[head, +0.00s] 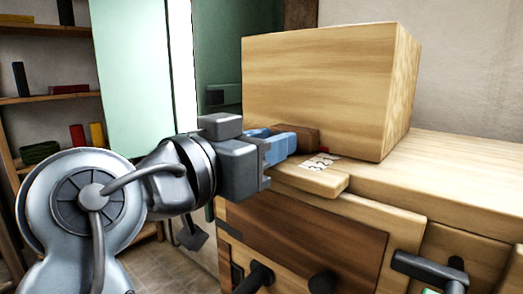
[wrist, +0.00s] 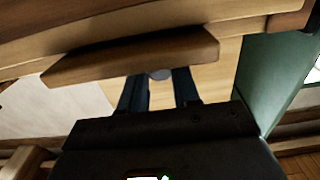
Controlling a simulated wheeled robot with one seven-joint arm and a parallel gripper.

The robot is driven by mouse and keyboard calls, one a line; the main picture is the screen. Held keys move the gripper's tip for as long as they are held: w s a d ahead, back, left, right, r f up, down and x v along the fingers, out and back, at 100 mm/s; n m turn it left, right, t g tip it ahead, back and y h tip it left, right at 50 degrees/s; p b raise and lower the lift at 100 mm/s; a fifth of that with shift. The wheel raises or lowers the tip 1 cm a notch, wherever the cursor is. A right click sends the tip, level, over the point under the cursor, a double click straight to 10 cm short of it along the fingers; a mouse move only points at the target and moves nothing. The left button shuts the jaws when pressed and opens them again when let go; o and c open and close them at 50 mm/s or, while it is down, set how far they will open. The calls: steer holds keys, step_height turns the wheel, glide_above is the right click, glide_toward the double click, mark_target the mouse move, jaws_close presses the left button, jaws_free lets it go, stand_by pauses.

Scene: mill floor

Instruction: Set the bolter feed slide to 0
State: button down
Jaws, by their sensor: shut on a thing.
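My gripper (head: 284,142), with blue fingers, reaches in from the left to the front of a large pale wooden box. Its fingertips meet a dark brown wooden piece (head: 305,137), which looks like the feed slide's block. A white label (head: 320,163) with digits, apparently 3, 2 and 1, lies on a pale wooden ledge (head: 322,180) just right of the fingers.
The wooden box (head: 320,95) stands on a wooden bench (head: 460,185) close behind the fingers. Dark handles (head: 425,268) stick out of the bench front below. A pale green cabinet (head: 130,80) and shelves (head: 50,98) with small things stand at the left.

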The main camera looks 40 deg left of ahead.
steer(key=shift+w+r, duration=0.1)
steer(key=shift+w, duration=0.05)
steer(key=c, duration=0.8)
jaws_free()
steer(key=shift+c, duration=0.2)
steer(key=s+b, duration=0.2)
steer(key=s, duration=0.5)
steer(key=shift+s+a, duration=0.25)
steer(key=shift+s, duration=0.1)
steer(key=shift+f, duration=0.2)
